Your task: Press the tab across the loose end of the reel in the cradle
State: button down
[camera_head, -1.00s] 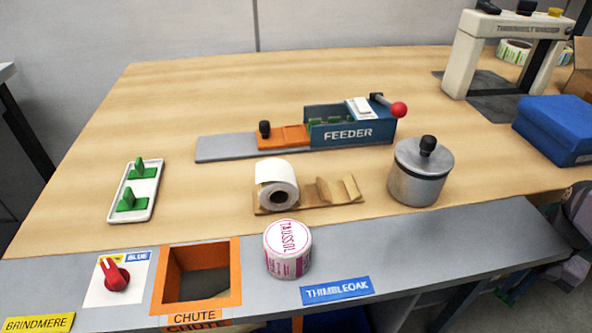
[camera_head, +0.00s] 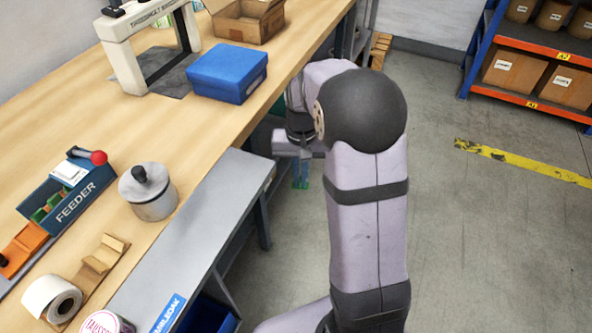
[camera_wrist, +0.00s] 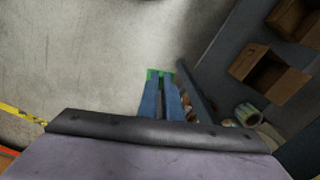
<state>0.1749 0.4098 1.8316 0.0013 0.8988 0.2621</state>
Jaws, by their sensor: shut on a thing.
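The white reel (camera_head: 52,298) lies on its side in the wooden cradle (camera_head: 103,256) at the lower left of the head view. Its loose end cannot be made out. My gripper (camera_head: 301,182) hangs beyond the bench's right edge, over the floor and well away from the reel. In the wrist view its two blue fingers (camera_wrist: 160,84) are shut on a green tab (camera_wrist: 160,73), which shows at the fingertips. The reel and cradle do not show in the wrist view.
The feeder (camera_head: 75,200), a lidded metal pot (camera_head: 148,190) and a blue box (camera_head: 228,73) stand on the bench. A grey machine frame (camera_head: 125,65) and an open carton (camera_head: 245,18) are farther back. Shelves (camera_head: 540,60) stand at the right. Open floor lies between.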

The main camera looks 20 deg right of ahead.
jog(key=a+r+m+p, duration=0.2)
jog(key=a+r+p, duration=0.3)
jog(key=r+p, duration=0.9)
jog(key=a+r+m+p, duration=0.2)
jog(key=a+r+p, duration=0.2)
jog(key=r+p, duration=0.95)
jog(key=s+a+r+n+p, duration=0.1)
jog(key=s+a+n+p, duration=0.1)
jog(key=a, duration=0.5)
jog(key=s+a+r+n+p, duration=0.1)
jog(key=s+a+n+p, duration=0.1)
jog(key=a, duration=0.6)
jog(key=s+a+r+n+p, duration=0.1)
jog(key=s+a+n+p, duration=0.1)
jog(key=a, duration=0.5)
jog(key=shift+a+n, duration=0.4)
jog(key=shift+n, duration=0.4)
jog(key=s+a+r+n+p, duration=0.1)
jog(key=s+a+n, duration=0.9)
jog(key=s+a, duration=0.5)
jog(key=shift+s+a+r, duration=0.15)
jog(key=shift+s+r, duration=0.15)
jog(key=shift+s, duration=0.2)
jog(key=shift+f, duration=0.25)
jog(key=shift+f+b, duration=2.45)
jog(key=shift+f, duration=0.55)
